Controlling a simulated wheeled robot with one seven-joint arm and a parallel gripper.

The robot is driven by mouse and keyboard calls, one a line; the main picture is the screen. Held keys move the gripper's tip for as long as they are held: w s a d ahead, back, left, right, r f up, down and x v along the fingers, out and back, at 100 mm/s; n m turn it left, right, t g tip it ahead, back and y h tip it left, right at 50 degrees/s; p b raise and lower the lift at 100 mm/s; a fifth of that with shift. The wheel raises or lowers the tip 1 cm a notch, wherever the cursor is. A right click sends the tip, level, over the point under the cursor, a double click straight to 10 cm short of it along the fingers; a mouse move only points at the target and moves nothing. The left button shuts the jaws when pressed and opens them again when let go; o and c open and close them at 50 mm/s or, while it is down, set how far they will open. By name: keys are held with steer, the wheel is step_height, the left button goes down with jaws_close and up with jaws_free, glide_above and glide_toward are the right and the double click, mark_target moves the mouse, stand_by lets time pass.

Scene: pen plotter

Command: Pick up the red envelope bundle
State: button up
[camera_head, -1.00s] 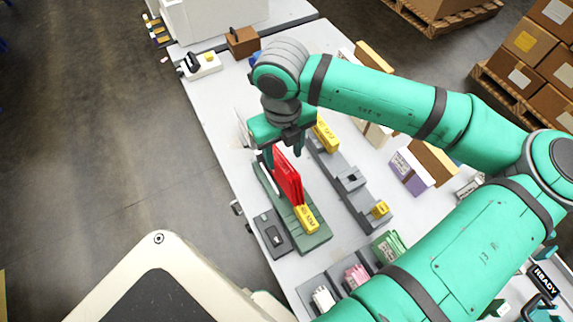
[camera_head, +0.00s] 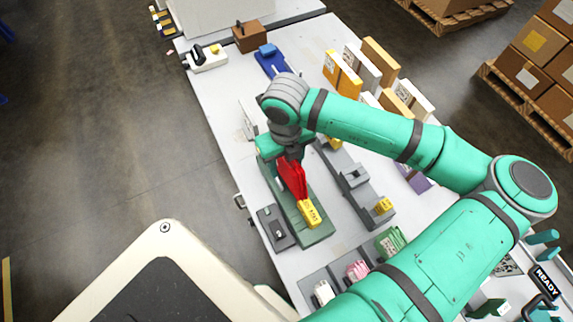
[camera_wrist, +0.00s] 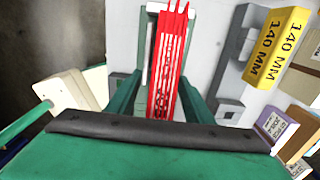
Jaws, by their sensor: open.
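The red envelope bundle (camera_head: 292,178) stands on edge in a green fixture (camera_head: 316,237) that has a yellow block (camera_head: 310,213) at its near end. My gripper (camera_head: 284,160) is over the far part of the bundle, pointing down, and its fingers are largely hidden in the head view. In the wrist view the red bundle (camera_wrist: 169,65) lies between the two green fingers of my open gripper (camera_wrist: 162,100). A gap shows at its left side; I cannot tell if the right finger touches it.
A grey rail (camera_head: 355,182) with yellow blocks runs just right of the fixture. A dark grey box (camera_head: 276,228) sits to its left. Pink (camera_head: 357,270) and green (camera_head: 391,242) bundles stand nearer. Upright boxes (camera_head: 378,60) stand at the back right.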

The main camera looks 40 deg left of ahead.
jaws_close()
steer(key=shift+w+d+r, duration=0.1)
